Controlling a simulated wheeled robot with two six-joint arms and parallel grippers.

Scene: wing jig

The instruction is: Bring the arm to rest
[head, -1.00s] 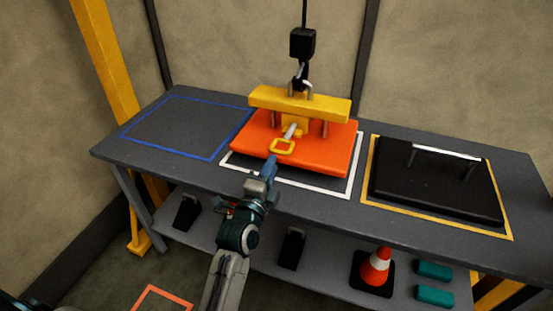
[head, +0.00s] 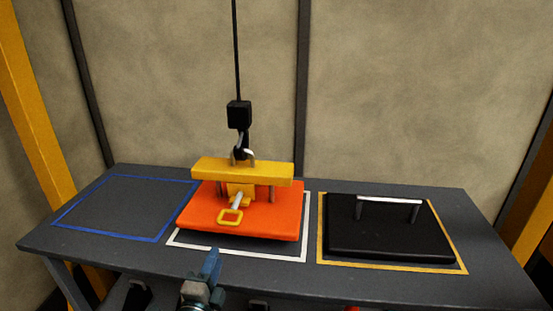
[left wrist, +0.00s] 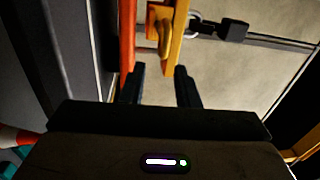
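The orange block (head: 270,222) lies over the white-outlined area (head: 305,230). A yellow beam (head: 243,172) stands over it on grey posts, hooked to a black hoist block (head: 239,115). The beam also shows in the left wrist view (left wrist: 178,35). My right gripper is not in view.
The grey table (head: 285,281) has an empty blue-outlined area (head: 120,215) at left. At right a black slab (head: 390,240) with a silver handle (head: 388,199) lies inside a yellow outline (head: 464,270). Yellow posts (head: 35,100) stand at the sides.

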